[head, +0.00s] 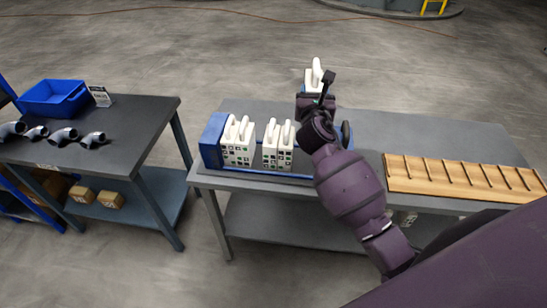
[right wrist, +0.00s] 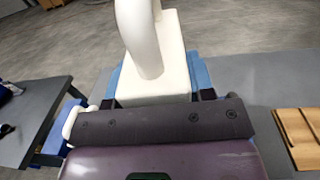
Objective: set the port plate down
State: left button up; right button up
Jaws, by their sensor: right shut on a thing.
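My right gripper (head: 318,103) is shut on a white port plate (head: 315,76) with a looped white handle. The plate shows above and beyond the gripper in the head view. In the right wrist view the white plate (right wrist: 152,88) and its handle stand just past the dark gripper body, with blue frame parts behind it. My arm hides its lower part, so I cannot tell whether it touches anything. The blue filter press (head: 212,137) lies on the middle table, with white plates (head: 238,143) (head: 278,146) standing at its left end. My left gripper is out of view.
A slotted wooden rack (head: 460,178) lies on the right of the grey table (head: 375,125). Bare tabletop shows behind the press. A separate left table (head: 130,125) holds a blue bin (head: 55,97), a small sign (head: 99,96) and several dark pipe elbows (head: 63,136).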

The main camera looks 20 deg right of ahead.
jog(key=d+f, duration=0.1)
jog(key=d+f+h, duration=0.1)
jog(key=shift+w+d+f+m+g, duration=0.1)
jog(key=shift+d+f+m+g, duration=0.05)
jog(key=shift+f+m+g, duration=0.2)
notch_tip(320, 180, down, 19)
jog(key=b, duration=0.6)
jog(key=shift+r+b, duration=0.2)
jog(key=shift+b, duration=0.15)
jog(key=shift+f, duration=0.35)
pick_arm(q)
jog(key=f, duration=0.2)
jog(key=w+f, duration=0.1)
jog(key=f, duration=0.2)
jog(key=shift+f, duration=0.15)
pick_arm(e)
jog(key=shift+f+b, duration=0.2)
jog(key=shift+b, duration=0.1)
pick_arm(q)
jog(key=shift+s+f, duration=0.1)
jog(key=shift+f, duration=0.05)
pick_arm(e)
jog(key=o, duration=1.2)
jog(key=shift+c, duration=0.2)
